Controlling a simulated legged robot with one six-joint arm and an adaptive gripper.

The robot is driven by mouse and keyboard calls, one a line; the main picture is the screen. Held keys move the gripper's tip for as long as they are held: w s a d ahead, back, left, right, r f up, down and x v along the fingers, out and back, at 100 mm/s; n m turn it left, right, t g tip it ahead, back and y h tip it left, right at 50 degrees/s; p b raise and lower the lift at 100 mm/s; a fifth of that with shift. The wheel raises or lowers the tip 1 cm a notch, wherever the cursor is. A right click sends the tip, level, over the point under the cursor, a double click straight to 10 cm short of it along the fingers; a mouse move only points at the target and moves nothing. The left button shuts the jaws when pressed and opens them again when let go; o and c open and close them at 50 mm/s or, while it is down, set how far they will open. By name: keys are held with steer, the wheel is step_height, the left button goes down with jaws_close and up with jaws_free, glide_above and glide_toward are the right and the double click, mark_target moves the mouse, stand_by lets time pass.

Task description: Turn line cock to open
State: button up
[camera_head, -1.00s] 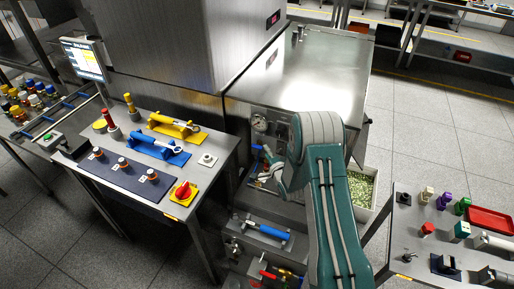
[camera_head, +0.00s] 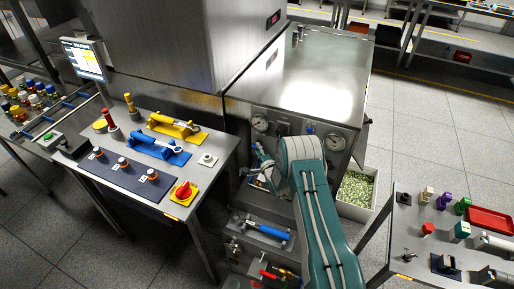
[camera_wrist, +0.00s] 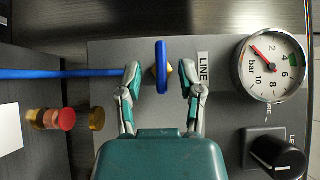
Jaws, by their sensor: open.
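The line cock's blue handle (camera_wrist: 161,67) stands in the upper middle of the wrist view, long and narrow, on a brass body mostly hidden behind it. The LINE label (camera_wrist: 203,72) is on the grey panel just right of it. My gripper (camera_wrist: 161,78) is open, with one finger on each side of the handle. Gaps show between the fingers and the handle, and nothing is held. In the head view, my gripper (camera_head: 262,165) is at the cabinet's front panel and the cock cannot be made out clearly behind it.
A pressure gauge (camera_wrist: 271,67) and a black knob (camera_wrist: 279,155) sit right of the cock. A blue tube (camera_wrist: 60,74) and round red and brass fittings (camera_wrist: 60,119) lie left. A table (camera_head: 215,178) with blue and yellow fixtures stands left of the cabinet.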

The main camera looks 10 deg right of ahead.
steer(key=shift+w+a, duration=0.15)
steer(key=shift+w, duration=0.8)
jaws_close()
